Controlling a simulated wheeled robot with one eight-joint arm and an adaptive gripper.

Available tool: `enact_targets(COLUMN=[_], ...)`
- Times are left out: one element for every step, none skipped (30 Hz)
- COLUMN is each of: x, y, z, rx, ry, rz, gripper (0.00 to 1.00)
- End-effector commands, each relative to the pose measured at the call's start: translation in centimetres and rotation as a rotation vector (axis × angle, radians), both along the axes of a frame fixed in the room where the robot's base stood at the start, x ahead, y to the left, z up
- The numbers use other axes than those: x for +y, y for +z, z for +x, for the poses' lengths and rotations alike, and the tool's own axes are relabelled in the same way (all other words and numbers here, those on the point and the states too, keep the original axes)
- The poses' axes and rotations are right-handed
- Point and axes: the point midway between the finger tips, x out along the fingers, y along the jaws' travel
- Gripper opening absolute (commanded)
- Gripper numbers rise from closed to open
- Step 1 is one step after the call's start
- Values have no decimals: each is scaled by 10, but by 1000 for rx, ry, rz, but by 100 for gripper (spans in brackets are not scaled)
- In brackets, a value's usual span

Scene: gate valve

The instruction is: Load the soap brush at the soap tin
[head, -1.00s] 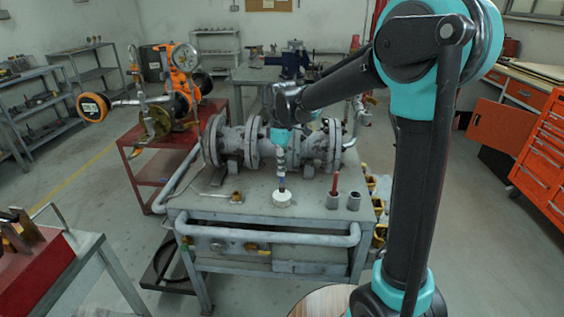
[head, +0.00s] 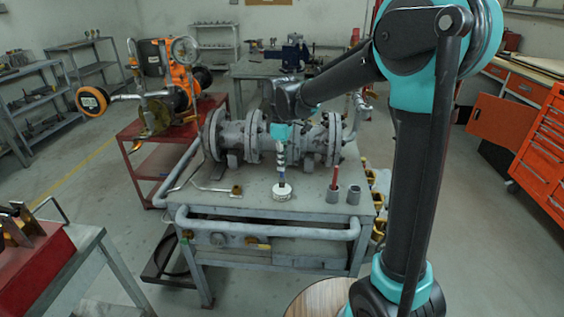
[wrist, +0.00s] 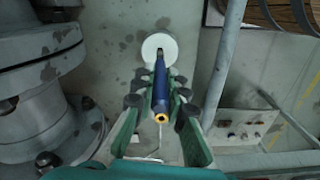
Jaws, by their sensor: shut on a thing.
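The soap tin (head: 283,193) is a low, round, pale tin near the front of the grey workbench. In the wrist view the soap tin (wrist: 160,44) lies beyond the gripper's tips. My gripper (head: 281,163) points down above the tin and is shut on the blue-handled soap brush (head: 281,183). In the wrist view the blue handle (wrist: 160,88) runs between the fingers, with its dark far end over the tin's lower edge. The brush's lower end is at the tin in the head view; I cannot tell whether it touches the soap.
A bent tool with a brass end (head: 235,190) lies left. The grey flanged valve (head: 270,138) stands close behind. The workbench (head: 245,206) is clear near its front edge.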

Motion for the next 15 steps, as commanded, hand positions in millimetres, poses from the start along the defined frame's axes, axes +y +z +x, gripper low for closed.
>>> enact_targets(x=[0, 0, 0, 0, 0, 0, 0, 0, 0, 0, 0, 0, 0, 0, 0], y=[-1, -1, -1, -2, -2, -3, -3, -3, -4, -4, -4, -5, -5, -5, -6], z=[0, 0, 0, 0, 0, 0, 0, 0, 0, 0, 0, 0, 0, 0, 0], rx=[0, 0, 0, 0, 0, 0, 0, 0, 0, 0, 0, 0, 0, 0, 0], ry=[0, 0, 0, 0, 0, 0, 0, 0, 0, 0, 0, 0, 0, 0, 0], rz=[0, 0, 0, 0, 0, 0, 0, 0, 0, 0, 0, 0, 0, 0, 0], gripper=[0, 0, 0, 0, 0, 0, 0, 0, 0, 0, 0, 0, 0, 0, 0])
